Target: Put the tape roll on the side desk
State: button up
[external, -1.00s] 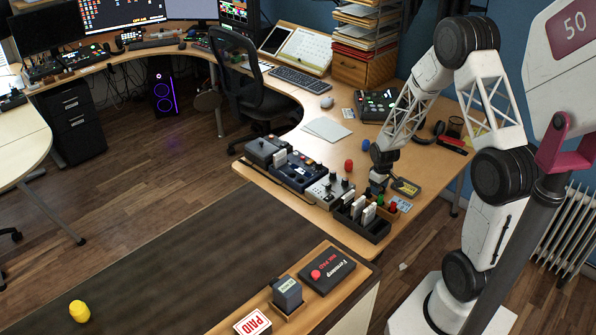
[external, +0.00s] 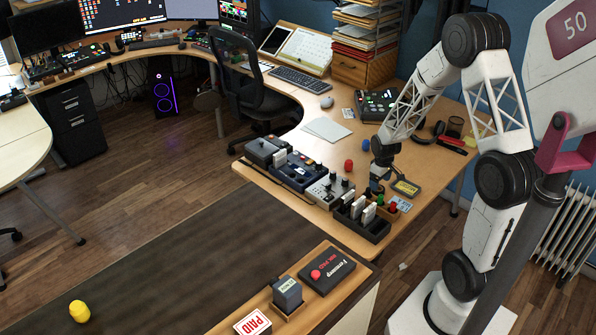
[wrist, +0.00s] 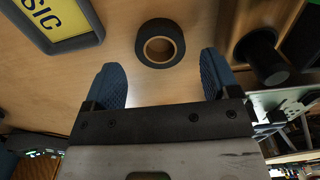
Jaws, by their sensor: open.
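The tape roll is a black ring with a tan core (wrist: 160,26); it lies flat on the wooden desktop in the wrist view. My gripper (wrist: 163,78) is open, with its two blue fingers spread apart. The roll sits just beyond the fingertips, roughly centred between them, and nothing is held. In the external view my gripper (external: 378,184) is low over the right-hand desk, behind the black compartment tray; the roll is too small and covered to make out there. A separate pale desk (external: 22,150) stands at the left edge; I cannot tell whether it is the side desk.
A yellow sign in a dark frame (wrist: 62,22) lies left of the roll, and a dark cylinder (wrist: 260,50) stands right of it. The black compartment tray (external: 372,236) and control boxes (external: 298,172) line the desk's front edge. The dark mat (external: 190,265) has free room.

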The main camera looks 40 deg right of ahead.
notch_tip(320, 180, up, 9)
dwell(0.4)
dwell(0.6)
jog(key=s+a+r+t, duration=0.1)
jog(key=s+a+r, duration=0.2)
jog(key=a+r, duration=0.5)
jog(key=s+a+r, duration=0.4)
jog(key=a+r, duration=0.3)
jog(key=r, duration=0.1)
jog(key=s+a+r, duration=0.4)
jog(key=s+a, duration=0.1)
jog(key=s, duration=0.2)
jog(key=s+a+r+t, duration=0.1)
jog(key=s+a+r, duration=0.4)
jog(key=s, duration=0.3)
jog(key=shift+s+a+t, duration=0.25)
jog(key=shift+a+t, duration=0.05)
jog(key=shift+a, duration=0.5)
